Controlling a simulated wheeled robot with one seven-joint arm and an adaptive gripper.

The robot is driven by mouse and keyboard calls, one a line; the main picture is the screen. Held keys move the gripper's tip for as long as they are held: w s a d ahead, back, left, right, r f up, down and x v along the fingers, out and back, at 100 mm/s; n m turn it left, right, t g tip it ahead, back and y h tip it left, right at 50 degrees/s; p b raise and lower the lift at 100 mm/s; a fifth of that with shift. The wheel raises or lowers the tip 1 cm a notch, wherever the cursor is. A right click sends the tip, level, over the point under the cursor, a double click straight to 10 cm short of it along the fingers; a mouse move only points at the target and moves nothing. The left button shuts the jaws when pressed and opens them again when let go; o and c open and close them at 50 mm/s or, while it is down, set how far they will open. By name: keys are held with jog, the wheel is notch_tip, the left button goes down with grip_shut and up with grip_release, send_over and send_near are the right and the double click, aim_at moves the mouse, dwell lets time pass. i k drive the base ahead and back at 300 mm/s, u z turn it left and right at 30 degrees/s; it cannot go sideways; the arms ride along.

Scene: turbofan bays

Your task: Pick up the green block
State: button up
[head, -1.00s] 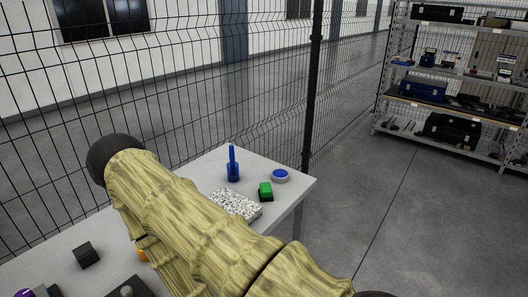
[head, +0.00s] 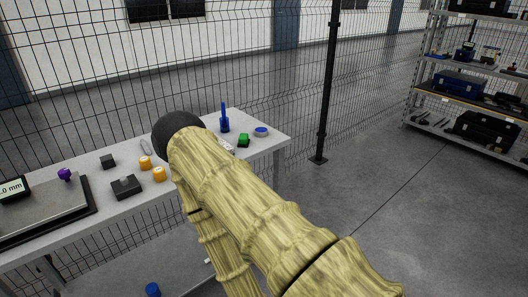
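The green block (head: 243,140) sits near the right end of the grey table (head: 262,146), on or against a small dark piece. My arm, with a yellow-green bark-like surface and a dark round end, crosses the middle of the view in front of the table. My gripper does not show, so I cannot see its fingers or whether it holds anything.
A blue bottle-like item (head: 224,121) and a blue-topped round dish (head: 261,131) flank the block. A speckled slab (head: 227,150) is mostly behind my arm. Yellow cylinders (head: 159,174), dark blocks (head: 126,187) and a scale (head: 48,208) stand left. Mesh fence (head: 275,75) runs behind.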

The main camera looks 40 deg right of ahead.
aim_at(243, 140)
jog(key=k, duration=0.4)
jog(key=z, duration=0.7)
jog(key=i, duration=0.85)
jog(key=z, duration=0.05)
